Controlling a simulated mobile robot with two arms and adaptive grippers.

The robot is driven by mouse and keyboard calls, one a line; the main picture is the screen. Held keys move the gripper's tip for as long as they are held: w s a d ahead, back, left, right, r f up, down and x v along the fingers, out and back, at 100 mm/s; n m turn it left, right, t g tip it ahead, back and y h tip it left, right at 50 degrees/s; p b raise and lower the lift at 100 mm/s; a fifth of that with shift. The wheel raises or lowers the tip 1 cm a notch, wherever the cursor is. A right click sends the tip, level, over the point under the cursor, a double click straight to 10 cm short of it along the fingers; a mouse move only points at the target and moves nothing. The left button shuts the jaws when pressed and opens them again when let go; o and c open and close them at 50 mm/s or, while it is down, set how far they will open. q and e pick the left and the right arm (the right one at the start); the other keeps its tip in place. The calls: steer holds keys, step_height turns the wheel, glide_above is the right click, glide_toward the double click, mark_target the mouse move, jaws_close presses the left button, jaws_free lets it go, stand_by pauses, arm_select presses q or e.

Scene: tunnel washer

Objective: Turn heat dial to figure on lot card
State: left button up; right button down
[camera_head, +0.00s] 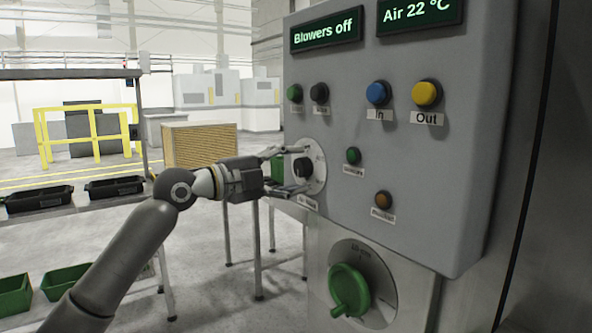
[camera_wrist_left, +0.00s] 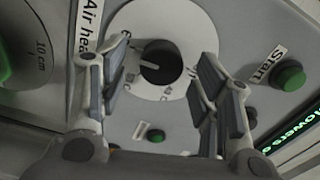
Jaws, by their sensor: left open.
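The heat dial is a black knob (camera_head: 302,170) on a white round plate (camera_head: 319,172), at the left of the grey control panel. In the left wrist view the knob (camera_wrist_left: 160,62) has a pale pointer line, and the label "Air heat" (camera_wrist_left: 90,14) is beside its plate. The figures on the plate are too small or hidden to read. My left gripper (camera_head: 300,168) is open, with one finger on each side of the knob; I cannot tell whether they touch it. My right gripper is not in view. I see no lot card.
The panel (camera_head: 440,190) has "Blowers off" (camera_head: 327,31) and "Air 22 °C" (camera_head: 421,14) displays and several buttons, including a blue one (camera_head: 378,93) and a yellow one (camera_head: 427,93). A green-handled dial (camera_head: 349,290) is below. A rack with black trays (camera_head: 38,198) stands left.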

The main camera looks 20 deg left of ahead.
arm_select(q)
steer(key=v, duration=1)
steer(key=shift+s+a, duration=0.2)
